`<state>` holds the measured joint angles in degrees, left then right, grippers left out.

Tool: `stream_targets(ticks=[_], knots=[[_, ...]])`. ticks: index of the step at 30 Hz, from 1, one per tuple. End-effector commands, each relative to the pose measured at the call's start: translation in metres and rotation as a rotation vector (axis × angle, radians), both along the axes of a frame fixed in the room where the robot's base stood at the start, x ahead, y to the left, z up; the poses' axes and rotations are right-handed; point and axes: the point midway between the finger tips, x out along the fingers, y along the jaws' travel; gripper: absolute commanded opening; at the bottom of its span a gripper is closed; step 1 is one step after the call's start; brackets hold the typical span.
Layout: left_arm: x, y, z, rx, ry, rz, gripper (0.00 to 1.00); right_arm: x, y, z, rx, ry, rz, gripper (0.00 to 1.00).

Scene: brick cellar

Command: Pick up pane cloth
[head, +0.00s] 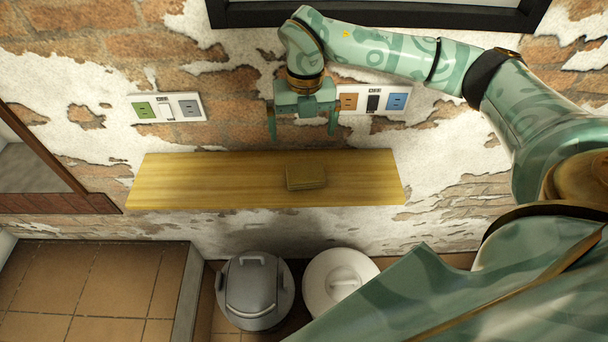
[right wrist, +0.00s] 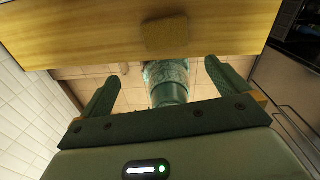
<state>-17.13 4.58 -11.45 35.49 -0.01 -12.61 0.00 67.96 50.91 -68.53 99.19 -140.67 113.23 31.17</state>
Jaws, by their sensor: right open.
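The pane cloth (head: 305,178) is a small olive-brown folded pad lying on a yellow wooden shelf (head: 200,180), a little right of the shelf's middle. My right gripper (head: 303,136) is open and empty, fingers pointing down, just above the cloth in the head view and apart from it. In the right wrist view, the cloth (right wrist: 166,36) shows on the shelf (right wrist: 80,35) beyond the open fingers (right wrist: 162,72), roughly centred between them. My left gripper is in neither view.
Switch plates (head: 168,107) and (head: 374,99) sit on the brick wall behind the shelf. A grey lidded bin (head: 255,290) and a white lidded bin (head: 338,280) stand on the floor below. The rest of the shelf top is clear.

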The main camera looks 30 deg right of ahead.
Motion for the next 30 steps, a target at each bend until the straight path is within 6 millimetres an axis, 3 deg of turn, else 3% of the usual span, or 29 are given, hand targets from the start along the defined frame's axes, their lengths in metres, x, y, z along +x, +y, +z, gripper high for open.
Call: stream_targets(ticks=[5, 15, 24, 30], knots=[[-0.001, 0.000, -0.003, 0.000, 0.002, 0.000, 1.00, 0.000, -0.012, -0.012, -0.041, 0.013, -0.043, 1.00], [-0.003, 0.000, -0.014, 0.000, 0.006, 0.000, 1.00, 0.000, -0.011, -0.091, -0.037, 0.012, -0.040, 1.00], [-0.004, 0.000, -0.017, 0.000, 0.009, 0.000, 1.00, 0.001, -0.010, -0.115, -0.036, 0.010, -0.038, 1.00], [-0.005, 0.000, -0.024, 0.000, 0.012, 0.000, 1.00, 0.003, -0.009, -0.148, -0.035, 0.012, -0.039, 1.00]])
